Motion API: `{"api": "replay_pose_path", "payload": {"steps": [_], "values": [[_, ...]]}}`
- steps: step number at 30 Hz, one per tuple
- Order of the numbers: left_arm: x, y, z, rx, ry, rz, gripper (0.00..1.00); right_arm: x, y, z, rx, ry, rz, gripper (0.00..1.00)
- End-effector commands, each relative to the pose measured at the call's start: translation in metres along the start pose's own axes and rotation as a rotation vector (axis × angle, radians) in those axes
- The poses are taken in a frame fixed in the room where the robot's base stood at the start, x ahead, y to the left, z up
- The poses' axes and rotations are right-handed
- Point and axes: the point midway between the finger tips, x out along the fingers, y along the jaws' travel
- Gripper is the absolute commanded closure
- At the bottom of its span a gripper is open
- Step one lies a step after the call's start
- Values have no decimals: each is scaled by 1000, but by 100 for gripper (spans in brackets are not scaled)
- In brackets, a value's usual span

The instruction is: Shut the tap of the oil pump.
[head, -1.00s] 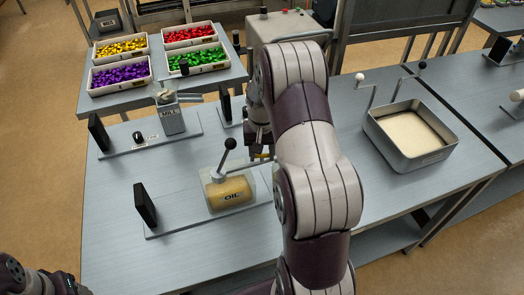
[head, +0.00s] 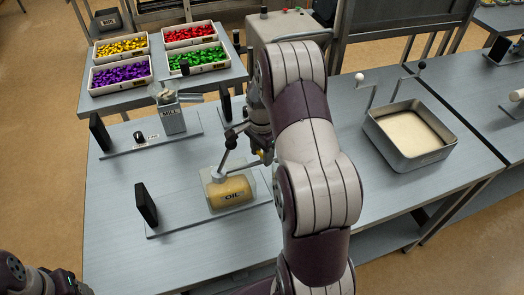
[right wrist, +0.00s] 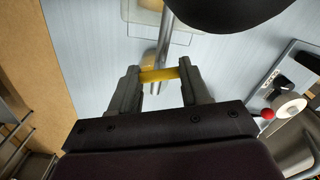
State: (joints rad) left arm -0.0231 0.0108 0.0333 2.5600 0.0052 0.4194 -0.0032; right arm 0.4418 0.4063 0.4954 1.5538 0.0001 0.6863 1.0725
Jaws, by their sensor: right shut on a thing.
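The oil pump is a glass jar of yellow oil (head: 230,190) on a grey base plate, with a slanted lever ending in a black knob (head: 230,143). The pump's metal spout (right wrist: 163,45) and its yellow tap handle (right wrist: 158,75) show in the right wrist view. My right gripper (right wrist: 158,80) is shut on the yellow tap handle, one finger at each end. In the head view the right gripper is right of the lever, partly hidden by my own arm. My left gripper is out of view; only part of my left arm shows at the lower left.
The mill (head: 172,118) stands behind the pump. A black upright panel (head: 146,204) is on the left end of the pump's base. A metal tray (head: 410,135) of pale material is on the right. Bins of coloured pieces (head: 120,75) are at the back left.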

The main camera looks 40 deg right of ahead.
Motion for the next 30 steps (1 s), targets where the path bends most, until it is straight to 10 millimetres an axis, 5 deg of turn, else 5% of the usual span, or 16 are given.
{"api": "replay_pose_path", "payload": {"steps": [15,30], "values": [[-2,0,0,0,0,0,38,-1,0,0,311,1,-2,84],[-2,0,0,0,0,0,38,-1,-1,0,366,1,-3,84]]}}
